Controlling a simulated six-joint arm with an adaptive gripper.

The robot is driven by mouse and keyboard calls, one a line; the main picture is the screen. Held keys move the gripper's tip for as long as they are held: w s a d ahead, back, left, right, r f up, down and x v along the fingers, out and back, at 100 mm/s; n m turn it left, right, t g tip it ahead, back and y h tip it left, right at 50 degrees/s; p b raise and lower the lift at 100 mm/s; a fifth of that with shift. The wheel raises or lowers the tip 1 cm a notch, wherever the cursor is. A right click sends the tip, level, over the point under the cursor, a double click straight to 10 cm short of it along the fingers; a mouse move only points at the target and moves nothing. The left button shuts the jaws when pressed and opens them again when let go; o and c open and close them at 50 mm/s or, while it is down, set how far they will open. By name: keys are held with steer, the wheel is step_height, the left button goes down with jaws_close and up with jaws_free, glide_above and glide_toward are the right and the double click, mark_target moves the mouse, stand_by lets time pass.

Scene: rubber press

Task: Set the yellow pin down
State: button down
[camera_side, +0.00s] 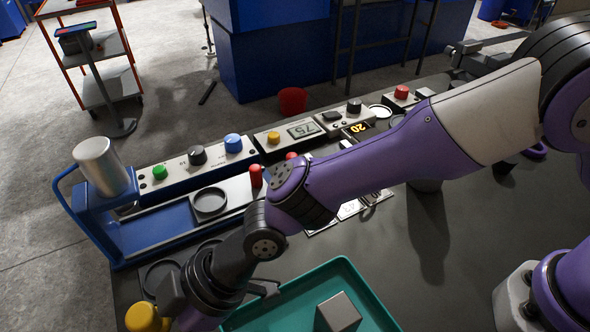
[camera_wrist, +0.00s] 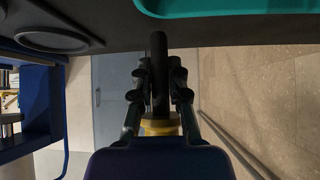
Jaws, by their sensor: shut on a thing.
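The yellow pin (camera_side: 147,318) shows its rounded yellow head at the lower left of the side view, beside the front left end of the bench. My gripper (camera_wrist: 158,88) is shut on it. In the wrist view, a dark upright shaft stands between the two fingers, with a yellow part (camera_wrist: 160,126) below it. My wrist hides most of the grip in the side view. The wrist view shows floor behind the fingers and the bench edge at the top. I cannot tell whether the pin touches anything beneath it.
A teal tray (camera_side: 368,284) holding a grey block (camera_side: 338,312) lies right of my gripper. A blue press fixture (camera_side: 160,233) with a metal cylinder (camera_side: 101,166) stands behind it. Red pins (camera_side: 256,177) and control boxes (camera_side: 195,159) line the back. A round recess (camera_wrist: 50,38) shows in the wrist view.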

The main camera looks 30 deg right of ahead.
steer(key=shift+f, duration=0.2)
steer(key=c, duration=0.9)
jaws_free()
steer(key=shift+o, duration=0.2)
steer(key=shift+d+r, duration=0.2)
steer(key=shift+r, duration=0.1)
steer(key=w+d+r+m+t+h, duration=0.1)
steer(key=w+d+r+m, duration=0.1)
steer(key=d+r, duration=0.6)
steer(key=w+d+r+m+t+h, duration=0.15)
steer(key=d+r, duration=0.35)
steer(key=d, duration=0.6)
steer(key=s+d+r+m+t+h, duration=0.1)
steer(key=s+d+m+h, duration=0.2)
steer(key=d+m, duration=0.4)
steer(key=s+d+r+m+t+h, duration=0.1)
steer(key=s+d+m+h, duration=0.2)
steer(key=d, duration=1.5)
steer(key=m, duration=0.3)
steer(key=shift+d+m, duration=0.3)
steer(key=shift+m, duration=0.05)
